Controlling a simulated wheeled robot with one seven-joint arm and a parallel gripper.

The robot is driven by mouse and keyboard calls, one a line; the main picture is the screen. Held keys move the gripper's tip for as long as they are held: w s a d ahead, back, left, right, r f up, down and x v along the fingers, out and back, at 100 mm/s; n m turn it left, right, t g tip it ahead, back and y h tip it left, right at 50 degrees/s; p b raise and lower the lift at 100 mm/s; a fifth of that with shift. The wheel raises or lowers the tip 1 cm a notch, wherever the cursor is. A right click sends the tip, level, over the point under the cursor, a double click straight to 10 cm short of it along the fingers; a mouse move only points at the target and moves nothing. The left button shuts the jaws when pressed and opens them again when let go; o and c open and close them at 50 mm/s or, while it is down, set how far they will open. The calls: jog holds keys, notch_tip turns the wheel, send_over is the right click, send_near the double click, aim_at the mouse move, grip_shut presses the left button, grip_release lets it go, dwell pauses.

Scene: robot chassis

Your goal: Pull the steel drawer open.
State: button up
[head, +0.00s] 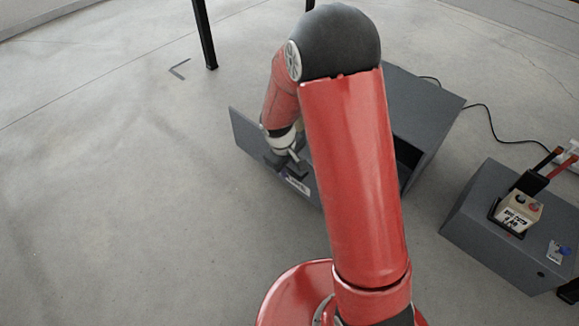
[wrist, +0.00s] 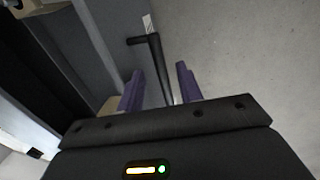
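The grey steel drawer's front panel (head: 246,132) stands out from its cabinet (head: 425,105) in the head view, with a dark opening visible at the cabinet's right side. My arm hides most of the space between them. My gripper (head: 292,168) is at the outer face of the panel. In the wrist view the black bar handle (wrist: 156,62) sticks out from the grey panel (wrist: 100,48). The two purple fingers of my gripper (wrist: 160,88) are apart, with the bar running between them. Gaps show on both sides of the bar.
A second grey box (head: 500,225) with a beige control box (head: 517,212) on it stands at the right. A black cable (head: 485,115) lies on the floor behind. A black post (head: 205,35) stands at the back. The floor at left is clear.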

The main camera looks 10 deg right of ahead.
notch_tip(320, 180, up, 6)
jog(key=a+p, duration=0.1)
jog(key=shift+s, duration=0.35)
jog(key=shift+f, duration=0.1)
jog(key=s+d+r+m+t+p, duration=0.15)
jog(key=s+r, duration=0.25)
jog(key=r, duration=0.6)
jog(key=s+d+r+m+t+p, duration=0.1)
jog(key=s+d+r+m+p, duration=0.15)
jog(key=r, duration=0.65)
jog(key=s+d+r+m+t+y+p, duration=0.1)
jog(key=s+r+p, duration=0.5)
jog(key=s+r, duration=0.7)
jog(key=s+m+t, duration=0.1)
jog(key=s+m, duration=0.1)
jog(key=shift+s+d+r+y, duration=0.15)
jog(key=shift+s+r+y, duration=0.2)
jog(key=shift+y, duration=0.05)
